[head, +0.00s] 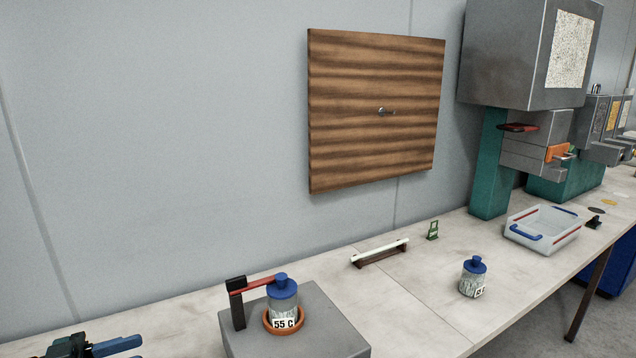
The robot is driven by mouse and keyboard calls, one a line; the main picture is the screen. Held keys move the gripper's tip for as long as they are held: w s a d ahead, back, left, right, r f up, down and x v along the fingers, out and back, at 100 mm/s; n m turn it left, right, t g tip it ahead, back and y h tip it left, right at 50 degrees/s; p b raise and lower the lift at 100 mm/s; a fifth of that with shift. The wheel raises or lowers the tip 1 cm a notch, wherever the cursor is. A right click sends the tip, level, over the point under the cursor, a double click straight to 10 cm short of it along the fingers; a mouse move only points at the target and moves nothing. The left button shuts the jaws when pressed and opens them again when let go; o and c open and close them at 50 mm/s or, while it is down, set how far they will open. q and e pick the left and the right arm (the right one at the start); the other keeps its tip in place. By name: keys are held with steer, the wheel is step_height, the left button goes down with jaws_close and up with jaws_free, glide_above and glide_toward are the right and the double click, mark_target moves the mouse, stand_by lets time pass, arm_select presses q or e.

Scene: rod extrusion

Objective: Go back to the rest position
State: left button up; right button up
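My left gripper (118,346) shows at the bottom left corner, cut off by the frame edge, with blue fingers and a dark body. It is apart from the objects on the bench; whether its fingers are open or shut is unclear. My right gripper is not in view. A blue-lidded canister (284,299) labelled "55 C" stands upright in an orange ring on a grey block (325,333). A red arm (252,286) on a black post reaches to its lid. A second blue-lidded canister (471,281) stands on the bench.
A pale rod (380,248) lies on a brown holder. A small green stand (432,231) is behind it. A clear tray (544,246) with blue handles sits at right, before a grey and teal machine (488,165). A wooden board (375,150) hangs on the wall. The bench (415,310) front-middle is clear.

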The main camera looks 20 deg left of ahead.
arm_select(q)
steer(key=s+d+f+n+g+y, duration=0.1)
steer(key=s+d+f+g+y, duration=0.15)
steer(key=d+f, duration=0.7)
steer(key=s+d+f+n+g+y, duration=0.1)
steer(key=d+f+y, duration=0.45)
steer(key=d, duration=0.75)
steer(key=s+a+n+g+y, duration=0.3)
steer(key=s+n+g+y, duration=0.2)
steer(key=s, duration=0.3)
steer(key=w+d+f+t+h, duration=0.2)
steer(key=w+d+f+t, duration=0.3)
steer(key=f, duration=0.4)
steer(key=shift+w+d+t+h, duration=0.15)
steer(key=shift+d+t+h, duration=0.2)
steer(key=shift+t, duration=0.5)
